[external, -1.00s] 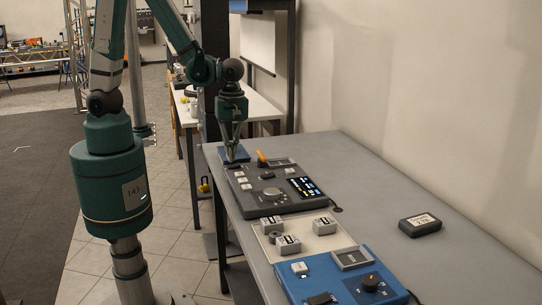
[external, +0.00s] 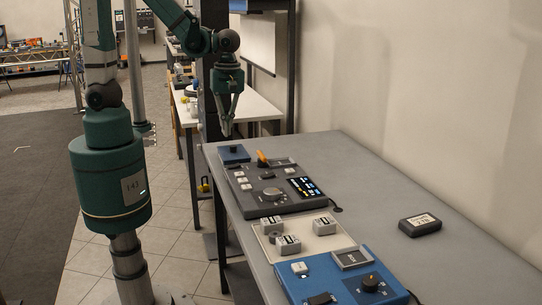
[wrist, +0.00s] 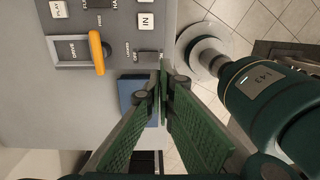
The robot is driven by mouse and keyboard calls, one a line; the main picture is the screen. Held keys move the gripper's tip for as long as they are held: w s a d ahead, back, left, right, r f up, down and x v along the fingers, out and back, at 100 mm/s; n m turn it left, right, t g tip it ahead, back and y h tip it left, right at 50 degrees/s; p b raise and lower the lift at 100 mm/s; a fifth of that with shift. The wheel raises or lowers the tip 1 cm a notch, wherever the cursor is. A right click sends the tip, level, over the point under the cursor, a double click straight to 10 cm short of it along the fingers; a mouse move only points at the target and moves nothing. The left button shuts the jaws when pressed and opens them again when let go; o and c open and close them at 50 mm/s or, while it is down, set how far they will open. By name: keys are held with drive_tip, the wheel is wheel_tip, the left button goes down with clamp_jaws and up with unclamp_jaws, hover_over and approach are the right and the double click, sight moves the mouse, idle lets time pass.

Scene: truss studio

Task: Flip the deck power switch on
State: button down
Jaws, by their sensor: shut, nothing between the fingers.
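The deck is a dark grey panel (external: 262,207) on the long table, with light buttons, a round knob, a lit display and an orange lever (external: 261,159). In the wrist view the deck (wrist: 115,38) fills the upper left, with the orange lever (wrist: 97,53) beside a DRIVE label. My gripper (external: 227,132) is shut and empty, above the table's far end. Its fingertips (wrist: 164,72) appear near the rocker in the wrist view, apart from the deck.
A small blue box (external: 233,154) lies beyond the deck, partly behind the fingers in the wrist view (wrist: 130,91). A cream tray (external: 330,242) with grey blocks and a blue panel (external: 325,274) stand nearer. A dark box (external: 420,225) lies right; the table's right side is mostly clear.

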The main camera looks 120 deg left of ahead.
drive_tip(key=shift+s+d+r, duration=0.1)
drive_tip(key=shift+r, duration=1.1)
drive_tip(key=d+r+m+t+b, duration=0.3)
drive_tip(key=d+m, duration=0.6)
drive_tip(key=m, duration=0.4)
drive_tip(key=s+d+r+m+t+b, duration=0.1)
drive_tip(key=d+r+m+t+b, duration=0.2)
drive_tip(key=d+m, duration=0.6)
wheel_tip(320, 180, up, 2)
drive_tip(key=m+t, duration=0.1)
drive_tip(key=m, duration=0.4)
drive_tip(key=shift+t, duration=0.3)
